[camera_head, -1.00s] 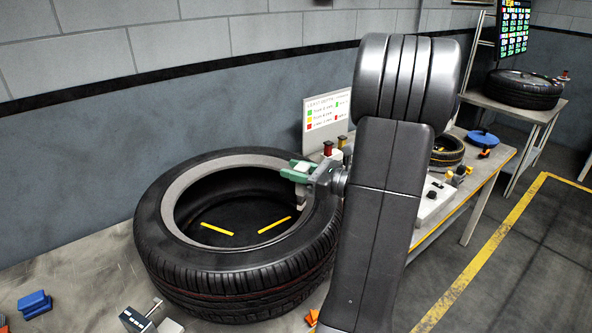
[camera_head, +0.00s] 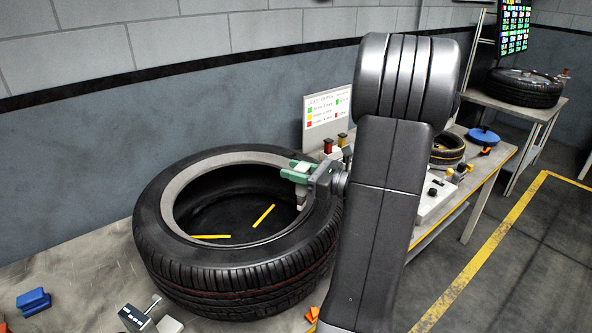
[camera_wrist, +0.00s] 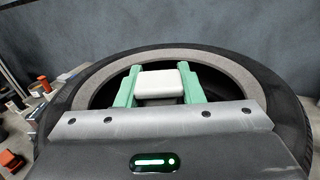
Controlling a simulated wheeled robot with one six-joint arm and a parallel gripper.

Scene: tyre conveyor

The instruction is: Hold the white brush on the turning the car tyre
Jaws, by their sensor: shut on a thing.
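The black car tyre (camera_head: 240,272) lies flat on the grey table, with a light grey ring around its inner opening and yellow marks inside. It also shows in the wrist view (camera_wrist: 72,83). My gripper (camera_head: 300,172) is at the right inner edge of the tyre, over the grey ring. Its green fingers are shut on the white brush (camera_wrist: 160,85), a pale block between them in the wrist view. In the head view the brush is mostly hidden by the fingers, and I cannot tell whether it touches the ring.
A blue block (camera_head: 34,301) and a small grey device (camera_head: 136,319) lie on the table at the front left. A sign board (camera_head: 327,108) stands behind the tyre. A smaller tyre (camera_head: 447,150) is on the table behind my arm. Open floor lies at the right.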

